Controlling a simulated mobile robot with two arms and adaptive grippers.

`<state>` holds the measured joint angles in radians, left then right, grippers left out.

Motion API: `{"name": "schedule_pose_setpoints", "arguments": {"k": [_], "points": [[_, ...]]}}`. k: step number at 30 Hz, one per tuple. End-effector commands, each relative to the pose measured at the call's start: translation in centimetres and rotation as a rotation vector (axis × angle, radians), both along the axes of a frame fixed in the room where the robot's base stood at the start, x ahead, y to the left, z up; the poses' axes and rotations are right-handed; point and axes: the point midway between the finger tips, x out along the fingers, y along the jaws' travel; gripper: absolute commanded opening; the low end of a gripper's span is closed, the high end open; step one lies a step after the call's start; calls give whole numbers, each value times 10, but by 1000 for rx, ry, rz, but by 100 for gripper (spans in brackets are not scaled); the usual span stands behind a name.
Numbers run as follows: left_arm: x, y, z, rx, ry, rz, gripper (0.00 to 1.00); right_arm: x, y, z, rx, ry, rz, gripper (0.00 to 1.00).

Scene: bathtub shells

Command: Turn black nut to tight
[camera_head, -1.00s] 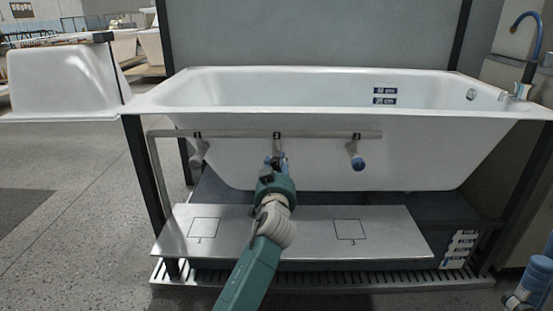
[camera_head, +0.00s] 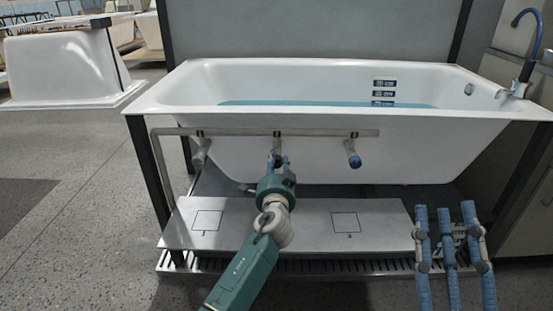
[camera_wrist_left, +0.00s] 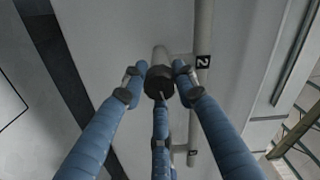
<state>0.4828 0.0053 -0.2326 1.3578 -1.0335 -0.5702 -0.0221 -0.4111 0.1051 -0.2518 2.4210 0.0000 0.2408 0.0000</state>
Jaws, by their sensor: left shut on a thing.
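The black nut (camera_wrist_left: 160,82) sits on the end of a short pipe stub, beside the tag marked 2, in the left wrist view. My left gripper's blue fingers close around it, one from each side and one from below, so it is shut on the nut.
The white bathtub (camera_head: 320,150) holds blue-green water (camera_head: 320,104). A grey rail (camera_head: 330,132) with a left stub (camera_head: 201,152) and a blue-ended right stub (camera_head: 353,155) runs along its front. A metal shelf (camera_head: 280,225) with marked squares lies below, mostly bare.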

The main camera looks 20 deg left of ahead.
Motion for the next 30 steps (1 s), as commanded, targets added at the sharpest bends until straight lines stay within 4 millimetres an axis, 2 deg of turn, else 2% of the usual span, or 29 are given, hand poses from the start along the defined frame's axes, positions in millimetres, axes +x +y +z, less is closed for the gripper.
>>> {"name": "schedule_pose_setpoints", "arguments": {"k": [6,12,19,30], "points": [[0,-2,4,136,35,-4,2,24,2,-35,-54,188,-10,40],[0,-2,3,211,56,-5,2,34,2,-58,-84,294,-17,40],[1,-2,2,247,67,-5,2,38,1,-70,-97,344,-19,40],[1,-3,2,251,67,-6,2,38,1,-72,-99,349,-20,40]]}}
